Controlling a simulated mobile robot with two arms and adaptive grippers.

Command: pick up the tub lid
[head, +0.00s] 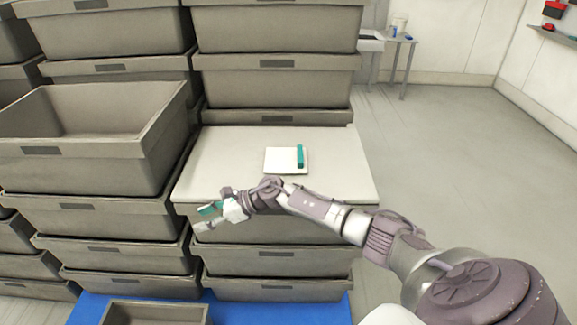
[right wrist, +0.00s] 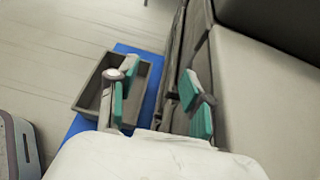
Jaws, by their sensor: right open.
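The tub lid (head: 225,150) looks like the broad pale slab lying flat on the middle stack of grey tubs. A small white plate (head: 272,160) with a teal bar (head: 300,156) sits on its top. My right gripper (head: 203,218) is open and empty, in front of the stack near the lid's front left corner, apart from the teal bar. In the right wrist view its teal-padded fingers (right wrist: 158,78) stand wide apart with nothing between them. A pale surface at the right there may be the lid; I cannot tell. My left gripper is not in view.
A large open tub (head: 95,125) tops the left stack, close beside the lid. Taller tub stacks (head: 275,80) stand behind. A small open tub (head: 155,313) rests on a blue base (head: 265,313) below; it also shows in the right wrist view (right wrist: 90,95). Floor at the right is clear.

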